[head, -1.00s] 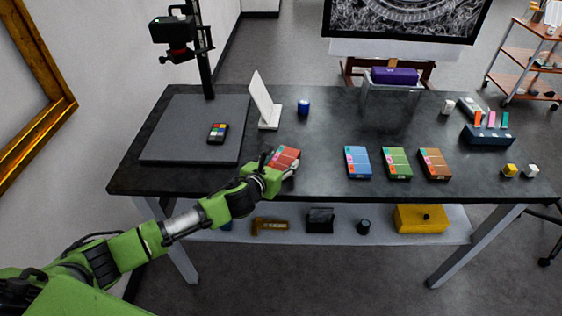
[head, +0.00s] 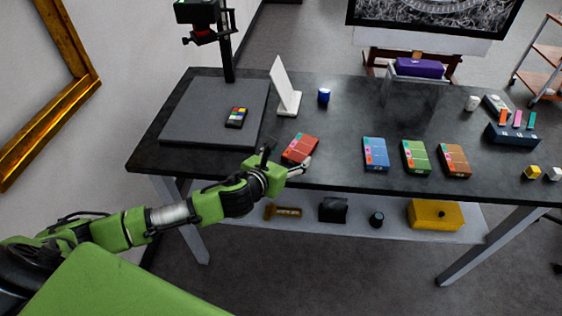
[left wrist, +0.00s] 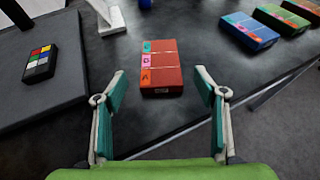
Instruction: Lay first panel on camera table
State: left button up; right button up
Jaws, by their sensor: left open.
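A red panel (head: 300,148), a flat box with small coloured tabs, lies near the front edge of the dark table, right of the camera table. The camera table (head: 190,120) is a flat grey slab under a camera stand, with a small colour chart (head: 236,118) on it. My left gripper (head: 288,157) is open and empty at the red panel's near side. In the left wrist view the red panel (left wrist: 163,68) lies ahead, between the spread fingertips, with gaps on both sides. My right gripper is not in view.
A white angled stand (head: 287,90) and a blue cup (head: 324,96) stand behind the red panel. Blue (head: 376,154), green (head: 415,157) and brown (head: 454,160) panels lie to its right. The slab is bare around the chart.

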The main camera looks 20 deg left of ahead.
pick_arm(q)
jog(key=shift+v, duration=2.45)
